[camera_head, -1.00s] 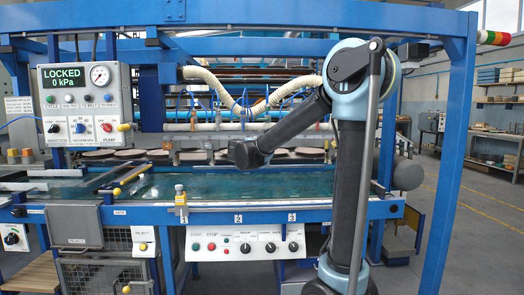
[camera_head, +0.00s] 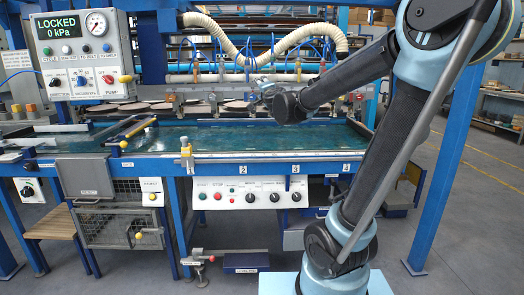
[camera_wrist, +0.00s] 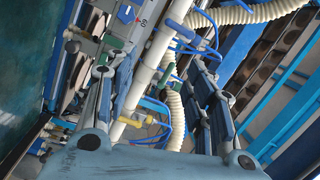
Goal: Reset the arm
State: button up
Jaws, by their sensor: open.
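My arm (camera_head: 340,80) rises at the right of the head view, and its forearm reaches left toward the plate dryer. My gripper (camera_head: 264,86) is small and partly hidden behind the wrist in the head view, in front of the dryer's rail. In the wrist view my gripper (camera_wrist: 155,75) shows its two fingers spread apart, with nothing held between them. Beyond the fingers are a white pipe (camera_wrist: 158,45), blue tubes and a ribbed cream hose (camera_wrist: 240,14). I cannot tell whether the fingers touch any of these.
A control panel (camera_head: 83,52) at the upper left reads LOCKED, 0 kPa. The green bed (camera_head: 240,138) spans the dryer's front, with several round plates (camera_head: 160,105) behind it. A blue post (camera_head: 450,160) stands close to my arm at right. Open floor (camera_head: 470,240) lies at the far right.

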jog(key=s+d+f+n+g+y, duration=0.1)
jog(key=s+d+f+n+g, duration=0.1)
jog(key=s+f+n+g, duration=0.45)
jog(key=s+d+f+n+g+y, duration=0.15)
jog(key=s+f+n, duration=0.25)
jog(key=s+f, duration=0.65)
jog(key=s+d+f+n+g+h, duration=0.1)
jog(key=s+d+f+g+h, duration=0.2)
jog(key=s+d+f, duration=0.4)
jog(key=s+d+f+n+g+h, duration=0.1)
jog(key=s+d+f+g+h, duration=0.2)
jog(key=s+d+f+g, duration=0.2)
jog(key=s+d+f, duration=0.3)
jog(key=s+f, duration=0.3)
jog(key=s, duration=0.3)
jog(key=shift+s+d+f, duration=0.15)
jog(key=shift+s+f, duration=0.05)
jog(key=shift+f, duration=0.15)
jog(key=shift+h, duration=0.25)
